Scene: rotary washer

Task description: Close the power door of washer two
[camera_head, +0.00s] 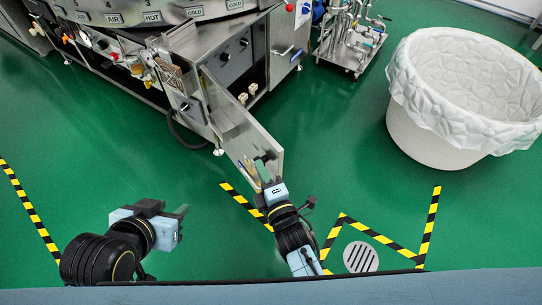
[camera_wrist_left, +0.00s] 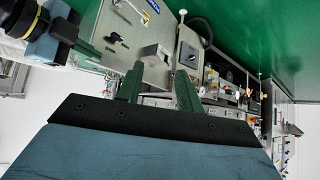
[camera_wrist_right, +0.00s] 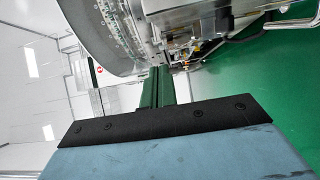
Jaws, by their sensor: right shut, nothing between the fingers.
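The washer (camera_head: 180,40) is a round steel machine at the top left of the head view. A steel cabinet door (camera_head: 238,128) stands swung open, jutting out toward me from the washer's cabinet. My right gripper (camera_head: 263,172) is at the door's near, free end; its green fingers overlap the panel, and I cannot tell whether they touch it. In the right wrist view its fingers (camera_wrist_right: 158,88) are together and empty. My left gripper (camera_head: 182,211) is low on the left, apart from the door. In the left wrist view its fingers (camera_wrist_left: 157,88) are spread, with nothing between them.
A large white lined tub (camera_head: 440,125) stands at the right. A steel pipe cart (camera_head: 350,38) is at the top. A black hose (camera_head: 185,138) hangs beside the cabinet. Yellow-black floor tape (camera_head: 380,238) surrounds a drain (camera_head: 360,257). Green floor is clear between my left gripper and the washer.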

